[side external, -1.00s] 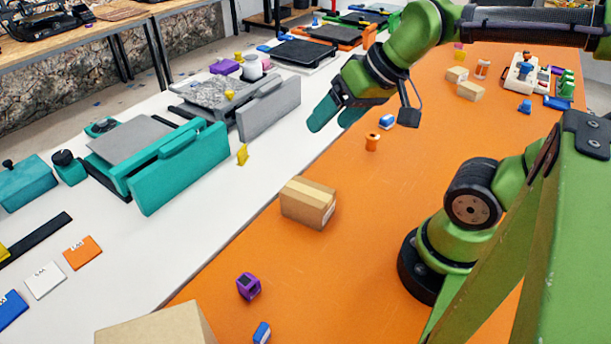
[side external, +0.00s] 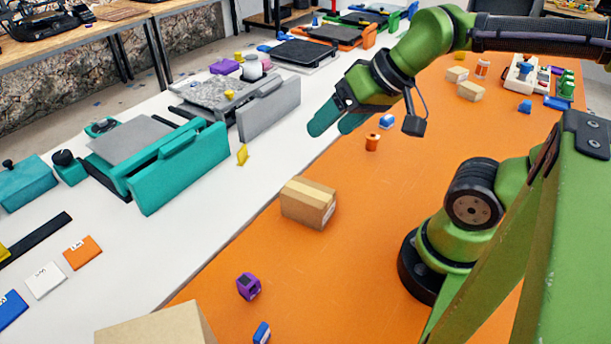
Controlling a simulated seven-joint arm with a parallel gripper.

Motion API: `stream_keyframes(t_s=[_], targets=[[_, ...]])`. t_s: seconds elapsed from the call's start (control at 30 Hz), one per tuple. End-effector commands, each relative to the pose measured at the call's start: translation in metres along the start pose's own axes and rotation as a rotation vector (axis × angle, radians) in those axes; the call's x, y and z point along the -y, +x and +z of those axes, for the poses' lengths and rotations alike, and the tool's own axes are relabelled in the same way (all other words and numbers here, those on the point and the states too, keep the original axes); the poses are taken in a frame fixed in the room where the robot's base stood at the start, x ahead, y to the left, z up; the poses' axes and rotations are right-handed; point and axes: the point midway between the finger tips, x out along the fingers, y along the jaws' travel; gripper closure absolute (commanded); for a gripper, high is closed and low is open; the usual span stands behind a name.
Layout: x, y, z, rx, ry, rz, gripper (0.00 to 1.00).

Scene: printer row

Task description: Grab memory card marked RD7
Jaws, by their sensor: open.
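Flat square cards lie in a row on the white table at the lower left: an orange one (side external: 83,253), a white one (side external: 45,280) and a blue one (side external: 11,309) cut by the picture's edge. A yellow piece (side external: 3,251) shows at the left edge. Their printed marks are too small to read, so I cannot tell which is RD7. My gripper (side external: 334,124) is open and empty, with teal fingers. It hangs above the seam of the white and orange tables, far up and right of the cards.
A teal printer (side external: 180,165) and a grey printer (side external: 268,107) stand on the white table between the cards and my gripper. A cardboard box (side external: 308,203), an orange spool (side external: 372,142), a purple block (side external: 249,287) and a larger box (side external: 155,325) are on the orange table.

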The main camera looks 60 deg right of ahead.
Motion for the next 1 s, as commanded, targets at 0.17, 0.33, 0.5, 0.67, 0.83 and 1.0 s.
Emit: stream_keyframes(t_s=[0.17, 0.33, 0.5, 0.67, 0.83, 1.0], targets=[[0.0, 0.0, 0.0, 0.0, 0.0, 0.0, 0.55], [0.0, 0.0, 0.0, 0.0, 0.0, 0.0, 0.55], [-0.002, 0.006, 0.002, 0.026, 0.004, 0.011, 0.55], [-0.006, 0.042, 0.022, 0.187, 0.026, 0.063, 0.55], [0.004, 0.089, 0.077, 0.516, 0.146, 0.083, 0.55], [0.027, 0.115, 0.141, 0.87, 0.322, 0.07, 0.55]])
